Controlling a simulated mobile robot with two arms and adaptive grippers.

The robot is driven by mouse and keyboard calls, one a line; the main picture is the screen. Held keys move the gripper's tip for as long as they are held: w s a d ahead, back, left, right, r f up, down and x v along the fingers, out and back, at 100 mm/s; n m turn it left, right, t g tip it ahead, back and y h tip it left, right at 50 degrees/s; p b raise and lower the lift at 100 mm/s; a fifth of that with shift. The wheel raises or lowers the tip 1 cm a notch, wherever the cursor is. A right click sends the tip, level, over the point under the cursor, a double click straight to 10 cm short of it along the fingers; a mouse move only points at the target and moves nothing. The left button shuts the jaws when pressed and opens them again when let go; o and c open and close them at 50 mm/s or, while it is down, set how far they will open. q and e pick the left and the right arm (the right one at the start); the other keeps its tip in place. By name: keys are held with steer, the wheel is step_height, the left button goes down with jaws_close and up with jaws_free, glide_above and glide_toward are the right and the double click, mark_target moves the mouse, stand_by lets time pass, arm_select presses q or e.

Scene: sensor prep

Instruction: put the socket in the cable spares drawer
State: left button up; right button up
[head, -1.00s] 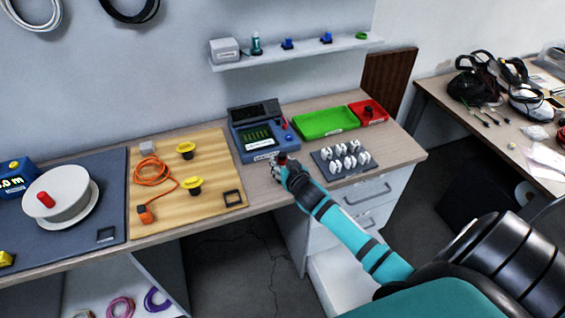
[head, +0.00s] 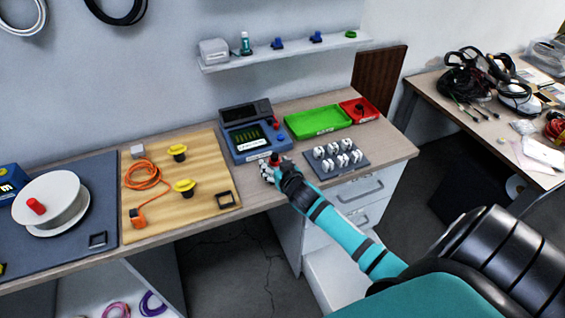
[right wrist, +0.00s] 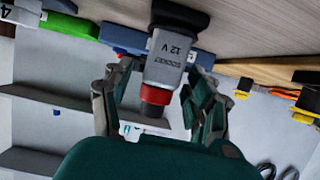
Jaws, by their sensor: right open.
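The socket (right wrist: 165,62) is a grey block marked "SOCKET 12 V", with a dark base and a red ring. In the head view this gripper (head: 268,170) is just in front of the blue tester. Two drawers, an upper one (head: 361,192) and a lower one (head: 350,222), are shut under the desk's right end. No drawer label is readable. My left gripper is out of view.
A blue tester (head: 252,135) stands behind the socket. A grey block of white pieces (head: 330,177) is to its right, near green (head: 318,120) and red (head: 360,110) trays. A wooden board (head: 215,160) with an orange cable lies to the left.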

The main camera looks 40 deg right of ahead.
steer(key=b+v, duration=0.1)
steer(key=v, duration=1)
steer(key=s+a+f+n+g+y, duration=0.1)
steer(key=s+f+g, duration=0.1)
steer(key=f, duration=0.7)
steer(key=s+f+g, duration=0.1)
steer(key=s+f, duration=0.2)
steer(key=f, duration=0.7)
steer(key=s+a+f+n+g+y, duration=0.1)
steer(key=s+a+f+g, duration=0.2)
steer(key=s+f, duration=0.7)
steer(key=s+a+f+n+g, duration=0.1)
steer(key=s+a+f+g, duration=0.2)
steer(key=s+f, duration=0.7)
step_height(320, 180, down, 4)
steer(key=shift+s+a+r+n+y, duration=0.15)
steer(key=shift+s+a+n+y, duration=0.1)
steer(key=shift+n+y, duration=0.15)
steer(key=shift+o, duration=0.5)
steer(key=s+a+f+g, duration=0.1)
steer(key=s+f, duration=0.2)
steer(key=s, duration=0.4)
steer(key=s+a+f+n+g, duration=0.1)
steer(key=s+a+f+g, duration=0.1)
steer(key=s, duration=0.5)
steer(key=shift+s+f, duration=0.4)
